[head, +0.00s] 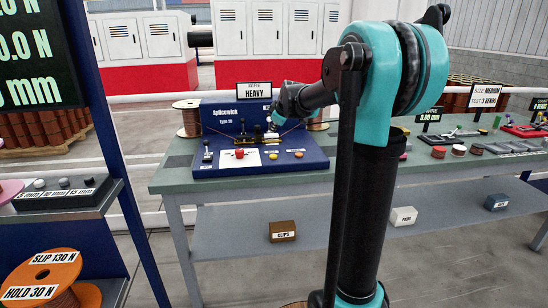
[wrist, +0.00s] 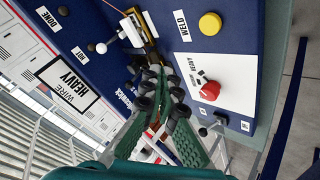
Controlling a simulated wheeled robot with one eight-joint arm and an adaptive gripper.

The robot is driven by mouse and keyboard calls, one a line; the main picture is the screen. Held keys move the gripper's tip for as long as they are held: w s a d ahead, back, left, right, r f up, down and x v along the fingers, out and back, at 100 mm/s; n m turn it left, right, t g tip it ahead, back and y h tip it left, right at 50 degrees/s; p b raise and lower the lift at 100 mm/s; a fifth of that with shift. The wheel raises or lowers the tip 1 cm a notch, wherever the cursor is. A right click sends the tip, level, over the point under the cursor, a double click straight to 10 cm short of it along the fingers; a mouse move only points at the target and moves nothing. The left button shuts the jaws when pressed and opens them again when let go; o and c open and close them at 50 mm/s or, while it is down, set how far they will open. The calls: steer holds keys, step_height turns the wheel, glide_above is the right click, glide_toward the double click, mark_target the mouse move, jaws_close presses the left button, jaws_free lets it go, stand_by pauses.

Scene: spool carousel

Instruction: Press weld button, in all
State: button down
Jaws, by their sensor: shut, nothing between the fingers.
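The weld button is a round yellow button (wrist: 210,23) beside the WELD label (wrist: 181,27), at the upper right of the wrist view. In the head view, a small yellow button (head: 273,156) shows on the front of the blue welder (head: 310,162). My gripper (wrist: 158,76) is shut and empty, with its fingers over the welder in the wrist view. Its fingertips are near a small metal and yellow fixture, apart from the yellow button. In the head view my gripper (head: 273,124) is small and partly hard to make out above the welder.
A red knob (wrist: 209,91) sits on a white dial plate (wrist: 222,75) near the yellow button. The WIRE HEAVY sign (head: 254,89) stands on top of the welder. A wire spool (head: 187,117) stands at its left. Bare green bench top (head: 175,178) shows in front.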

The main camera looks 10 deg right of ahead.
mark_target(274, 156)
steer(key=shift+f, duration=4.4)
steer(key=shift+f, duration=0.1)
steer(key=shift+f, duration=0.3)
steer(key=shift+f, duration=0.45)
steer(key=shift+r, duration=0.85)
